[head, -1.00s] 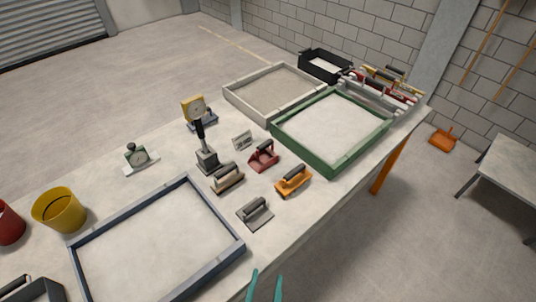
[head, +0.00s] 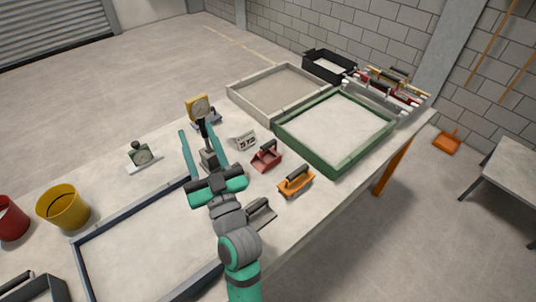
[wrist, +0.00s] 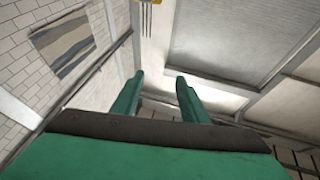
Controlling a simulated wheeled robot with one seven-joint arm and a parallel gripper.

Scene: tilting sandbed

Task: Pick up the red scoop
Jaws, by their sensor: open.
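The red scoop (head: 266,156) lies on the table between the orange tool and the small white sign, with its dark handle on top. My gripper (head: 198,136) is open and empty in the head view, up and to the left of the scoop in the picture, and apart from it. In the wrist view my gripper's two green fingers (wrist: 158,88) stand apart with nothing between them. The wrist view shows walls and ceiling, not the scoop.
An orange tool (head: 296,181) and a green-framed tray (head: 330,172) are close to the scoop. A grey-framed tray (head: 127,215) lies under my arm. A grey float (head: 262,214) is partly hidden by my arm. A yellow dial instrument (head: 199,106) stands behind my fingers.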

